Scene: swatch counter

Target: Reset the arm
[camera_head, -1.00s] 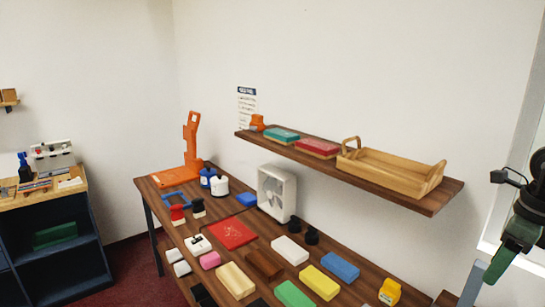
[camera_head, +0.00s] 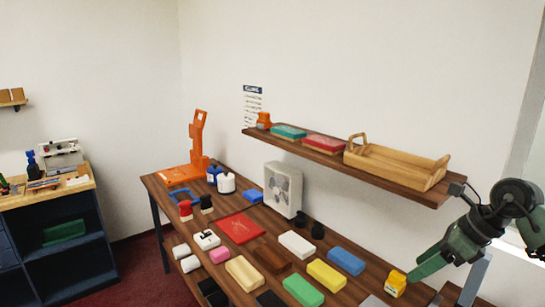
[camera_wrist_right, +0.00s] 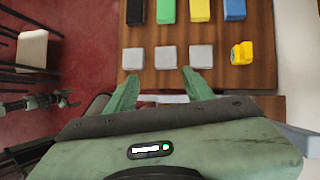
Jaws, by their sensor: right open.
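My right gripper (camera_head: 424,268) comes in from the right edge in the head view, near the right end of the wooden counter (camera_head: 158,186). Its green fingers stand near a small yellow object (camera_head: 396,282) at the counter's end. In the right wrist view my right gripper (camera_wrist_right: 160,84) is open, with nothing between its fingers. The fingertips are close to a row of grey squares, and the yellow object (camera_wrist_right: 241,53) lies to their right, apart from them.
A wall shelf (camera_head: 402,188) above the counter holds a wooden tray (camera_head: 395,171). Coloured blocks, a red square (camera_head: 240,228) and a white fan (camera_head: 283,190) crowd the counter. A dark shelf unit (camera_head: 88,212) stands at left. Red carpet (camera_head: 143,262) lies clear between them.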

